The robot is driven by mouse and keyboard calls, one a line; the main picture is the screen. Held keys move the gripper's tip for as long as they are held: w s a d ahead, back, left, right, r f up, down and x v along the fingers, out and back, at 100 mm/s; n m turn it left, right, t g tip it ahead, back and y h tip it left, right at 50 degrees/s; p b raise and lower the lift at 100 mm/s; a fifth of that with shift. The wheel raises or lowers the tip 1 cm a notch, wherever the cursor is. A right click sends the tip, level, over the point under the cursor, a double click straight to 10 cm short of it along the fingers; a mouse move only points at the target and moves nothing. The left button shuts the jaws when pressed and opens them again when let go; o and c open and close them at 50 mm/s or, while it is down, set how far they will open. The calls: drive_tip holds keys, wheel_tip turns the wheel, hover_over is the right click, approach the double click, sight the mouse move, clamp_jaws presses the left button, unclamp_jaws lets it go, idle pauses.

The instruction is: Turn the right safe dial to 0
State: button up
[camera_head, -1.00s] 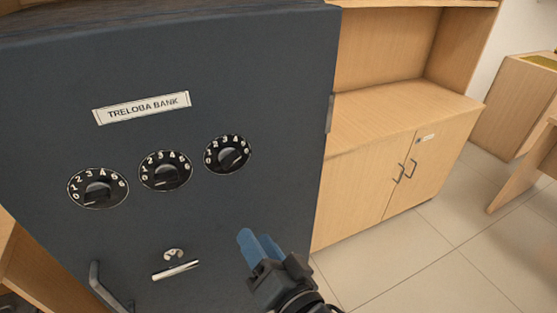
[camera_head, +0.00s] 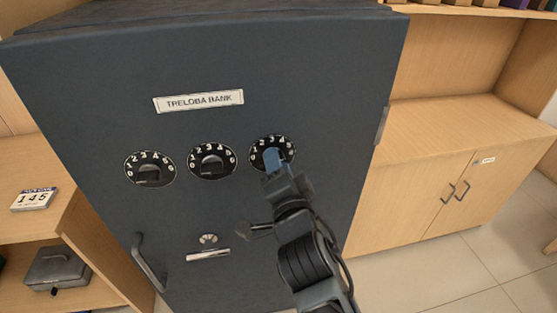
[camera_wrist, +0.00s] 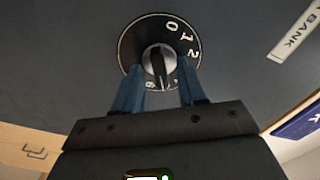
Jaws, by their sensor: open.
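The right safe dial (camera_head: 259,141) is a round black dial with white numbers on the dark safe door. In the wrist view the dial (camera_wrist: 132,42) shows 0, 1 and 2 clearly, with a grey knob (camera_wrist: 157,60) at its centre. My gripper (camera_head: 273,158) is in front of this dial and covers part of it in the head view. In the wrist view my gripper's blue fingers (camera_wrist: 160,92) are open, one on each side of the knob's lower part. Whether they touch the knob I cannot tell.
The middle dial (camera_head: 212,160) and left dial (camera_head: 150,168) sit to the left on the safe door (camera_head: 90,100). A door handle (camera_head: 147,262) and a small silver handle (camera_head: 208,254) stick out below. A wooden cabinet (camera_head: 440,190) stands at the right.

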drive_tip(key=shift+w, duration=0.3)
drive_tip(key=shift+a, duration=0.1)
drive_tip(key=shift+c, duration=0.4)
clamp_jaws()
